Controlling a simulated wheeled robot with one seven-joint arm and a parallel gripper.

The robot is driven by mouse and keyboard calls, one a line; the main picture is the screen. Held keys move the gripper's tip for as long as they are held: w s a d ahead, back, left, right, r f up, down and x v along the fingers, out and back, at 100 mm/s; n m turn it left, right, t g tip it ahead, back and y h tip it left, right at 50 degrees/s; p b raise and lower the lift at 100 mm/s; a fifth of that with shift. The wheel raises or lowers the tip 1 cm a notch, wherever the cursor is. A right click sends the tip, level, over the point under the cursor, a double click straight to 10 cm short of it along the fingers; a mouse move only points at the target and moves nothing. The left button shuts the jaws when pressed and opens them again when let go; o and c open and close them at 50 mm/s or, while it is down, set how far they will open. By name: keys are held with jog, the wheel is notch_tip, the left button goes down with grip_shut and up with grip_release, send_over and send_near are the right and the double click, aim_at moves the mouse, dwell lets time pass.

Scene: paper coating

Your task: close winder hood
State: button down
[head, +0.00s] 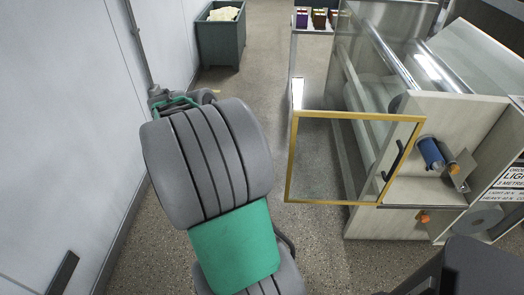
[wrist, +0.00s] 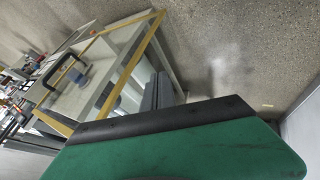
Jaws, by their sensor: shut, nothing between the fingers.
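The winder hood (head: 297,160) is a clear panel in a yellow frame on the pale machine. In the head view it stands open, swung out left of the machine body. Its black handle (head: 393,160) is at the frame's right side. In the head view my arm hides the fingers. Contact with the hood cannot be told.
The machine (head: 440,110) with rollers stands at the right. A grey-green bin (head: 220,40) stands at the back by the white wall (head: 70,110).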

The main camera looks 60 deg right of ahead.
jog(key=s+d+f, duration=0.5)
jog(key=d+f, duration=0.1)
jog(key=shift+s+f, duration=0.3)
jog(key=shift+s, duration=0.05)
